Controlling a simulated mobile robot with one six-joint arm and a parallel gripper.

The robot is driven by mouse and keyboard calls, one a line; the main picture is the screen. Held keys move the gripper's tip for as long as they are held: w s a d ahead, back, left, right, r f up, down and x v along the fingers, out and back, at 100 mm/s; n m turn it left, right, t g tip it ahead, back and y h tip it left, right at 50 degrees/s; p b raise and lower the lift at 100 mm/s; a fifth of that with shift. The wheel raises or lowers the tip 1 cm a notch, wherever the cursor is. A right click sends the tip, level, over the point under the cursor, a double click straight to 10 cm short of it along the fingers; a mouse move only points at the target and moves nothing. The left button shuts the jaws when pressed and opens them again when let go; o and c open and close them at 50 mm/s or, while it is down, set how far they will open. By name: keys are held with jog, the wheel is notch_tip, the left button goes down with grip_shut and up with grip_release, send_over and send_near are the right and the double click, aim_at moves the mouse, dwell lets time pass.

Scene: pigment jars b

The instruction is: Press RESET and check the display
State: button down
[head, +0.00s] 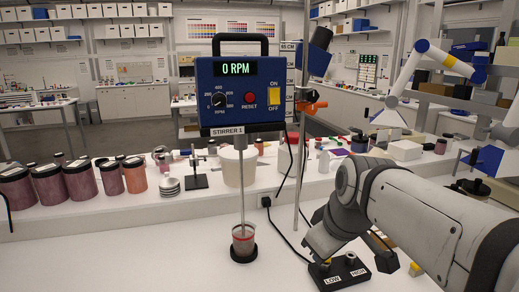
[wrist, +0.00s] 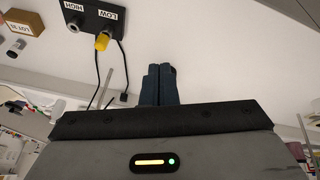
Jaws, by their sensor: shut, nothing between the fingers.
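The blue stirrer unit (head: 210,122), labelled STIRRER 1, hangs on a metal stand in the head view. Its display (head: 238,68) reads 0 RPM in green. The red RESET button (head: 249,97) sits between the RPM knob (head: 219,101) and the yellow ON/OFF switch (head: 274,97). My gripper (wrist: 159,72) is shut and empty in the wrist view, its two dark fingers side by side. In the head view my arm stays right of and below the stirrer, clear of the button; the fingertips cannot be made out there. The wrist view does not show the stirrer's panel.
The stirrer's shaft reaches into a small beaker (head: 243,241) of red contents. A black LOW/HIGH socket box (head: 340,275) is near my arm; the wrist view shows a yellow plug (wrist: 101,41) at LOW. Pigment jars (head: 80,180) line the back left. The front left bench is clear.

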jog(key=s+d+f+m+g+h, duration=0.1)
jog(key=s+d+f+m, duration=0.2)
jog(key=s+f+m, duration=0.4)
notch_tip(320, 180, down, 3)
jog(key=shift+s, duration=0.95)
jog(key=shift+r, duration=0.1)
